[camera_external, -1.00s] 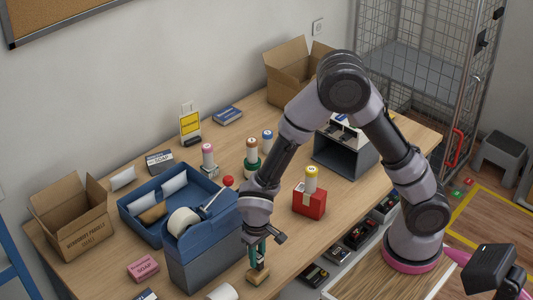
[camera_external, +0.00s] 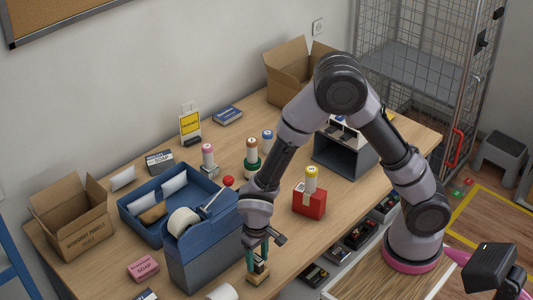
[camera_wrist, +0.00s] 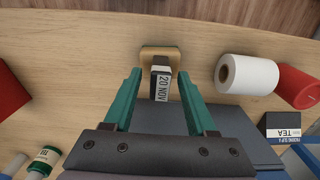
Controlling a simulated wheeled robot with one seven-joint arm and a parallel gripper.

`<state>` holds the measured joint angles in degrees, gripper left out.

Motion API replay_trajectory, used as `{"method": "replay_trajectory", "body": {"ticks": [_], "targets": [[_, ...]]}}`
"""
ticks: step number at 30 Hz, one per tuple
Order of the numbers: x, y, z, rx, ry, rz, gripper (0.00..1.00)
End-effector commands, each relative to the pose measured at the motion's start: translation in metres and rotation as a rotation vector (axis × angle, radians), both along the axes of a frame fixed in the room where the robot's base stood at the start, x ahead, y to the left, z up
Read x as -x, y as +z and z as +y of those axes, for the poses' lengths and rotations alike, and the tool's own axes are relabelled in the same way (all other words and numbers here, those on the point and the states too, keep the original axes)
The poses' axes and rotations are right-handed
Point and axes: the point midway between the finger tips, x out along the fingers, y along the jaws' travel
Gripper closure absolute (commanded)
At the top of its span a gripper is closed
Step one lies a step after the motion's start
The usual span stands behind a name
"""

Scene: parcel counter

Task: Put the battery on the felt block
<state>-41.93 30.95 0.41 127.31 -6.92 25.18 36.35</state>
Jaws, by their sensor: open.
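A dark block with a white "20 NOV" label, seemingly the battery (camera_wrist: 160,86), is between my fingers in the wrist view. It seems to stand on a rounded tan block, seemingly the felt block (camera_wrist: 161,51). This tan block (camera_external: 258,280) also shows near the front edge of the table in the external view. My gripper (camera_wrist: 160,78) is open, with gaps on both sides of the dark block. Its teal fingers (camera_external: 257,258) point down just above the tan block. Where the two blocks meet is partly hidden.
A blue-grey tape dispenser (camera_external: 200,262) stands close to the left of my gripper. A white roll (camera_wrist: 246,75) and a red cylinder (camera_wrist: 298,86) lie nearby. A red box (camera_external: 309,203) stands to the right.

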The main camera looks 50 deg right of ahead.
Motion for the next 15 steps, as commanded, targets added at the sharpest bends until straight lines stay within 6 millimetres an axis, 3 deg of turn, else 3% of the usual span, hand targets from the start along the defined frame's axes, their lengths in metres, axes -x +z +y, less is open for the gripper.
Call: {"method": "replay_trajectory", "body": {"ticks": [15], "targets": [[-0.001, 0.099, 0.0, -0.003, 0.0, -0.003, 0.43]]}}
